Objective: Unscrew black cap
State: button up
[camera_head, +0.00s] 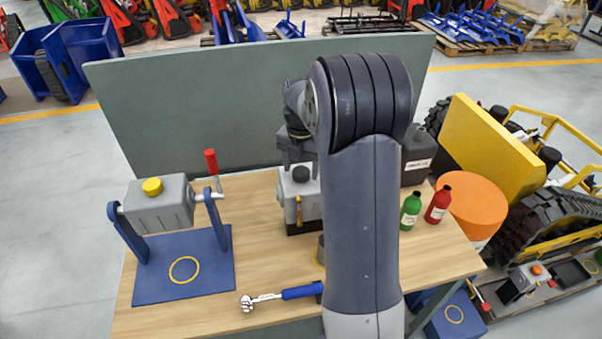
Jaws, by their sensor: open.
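A black cap (301,174) sits on top of a grey box-shaped unit (290,204), which stands on the wooden table behind my arm. My gripper (298,162) points down just above the black cap. It is open, with a finger on either side over the cap. I cannot tell whether the fingers touch the cap. My dark arm link hides the right part of the grey unit.
On the left, a grey box with a yellow cap (152,186) and red-handled crank hangs on a blue stand (183,268). A blue-handled wrench (282,295) lies in front. A dark canister (417,158), green bottle (411,210) and red bottle (438,205) stand right. A panel (220,105) closes the back.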

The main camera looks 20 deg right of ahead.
jog(key=m, duration=1.3)
jog(key=shift+m, duration=0.3)
jog(key=m, duration=1.2)
jog(key=c, duration=0.8)
jog(key=shift+o, duration=0.2)
jog(key=n, duration=0.7)
jog(key=shift+n, duration=1.4)
